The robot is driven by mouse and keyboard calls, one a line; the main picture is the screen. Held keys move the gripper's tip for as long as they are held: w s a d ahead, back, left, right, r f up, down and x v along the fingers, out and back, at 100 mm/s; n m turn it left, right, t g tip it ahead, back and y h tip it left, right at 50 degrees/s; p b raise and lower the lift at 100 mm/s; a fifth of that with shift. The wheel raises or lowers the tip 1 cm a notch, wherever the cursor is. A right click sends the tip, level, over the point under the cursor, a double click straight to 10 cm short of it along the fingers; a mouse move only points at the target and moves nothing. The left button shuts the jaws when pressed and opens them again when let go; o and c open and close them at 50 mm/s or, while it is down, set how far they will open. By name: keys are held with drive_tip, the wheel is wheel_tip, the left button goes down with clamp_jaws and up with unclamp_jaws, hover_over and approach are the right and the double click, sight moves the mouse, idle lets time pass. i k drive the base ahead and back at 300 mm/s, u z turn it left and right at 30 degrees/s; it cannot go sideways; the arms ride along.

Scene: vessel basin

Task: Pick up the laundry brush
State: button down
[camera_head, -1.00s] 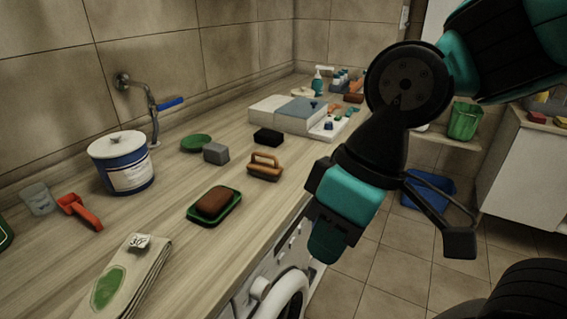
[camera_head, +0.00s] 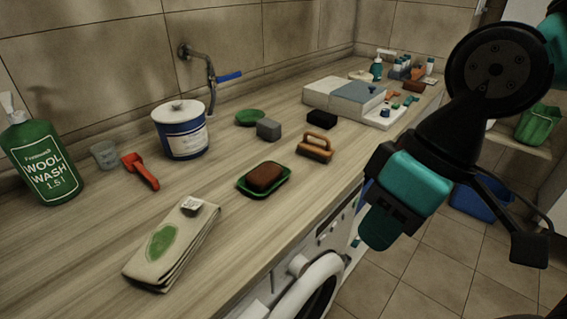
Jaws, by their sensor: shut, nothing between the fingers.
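The laundry brush (camera_head: 315,148) lies on the wooden counter, right of the middle of the picture. It has an orange-brown body with an arched handle on top. My gripper (camera_head: 380,230) hangs to the right of the brush, out past the counter's front edge and apart from it. Its teal fingers point down and look closed, with nothing seen between them. Nothing hides the brush.
A green dish with a brown soap block (camera_head: 265,178) lies left of the brush. A grey block (camera_head: 268,129) and a black block (camera_head: 321,119) lie behind it. A white washing machine (camera_head: 320,265) stands under the counter. A folded cloth (camera_head: 172,245) lies at front left.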

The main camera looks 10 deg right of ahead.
sight(324, 154)
drive_tip(key=z, duration=0.05)
drive_tip(key=k, duration=0.5)
drive_tip(key=z, duration=1.45)
drive_tip(key=i, duration=1.25)
drive_tip(key=u, duration=2.85)
drive_tip(key=i, duration=0.5)
drive_tip(key=u, duration=0.05)
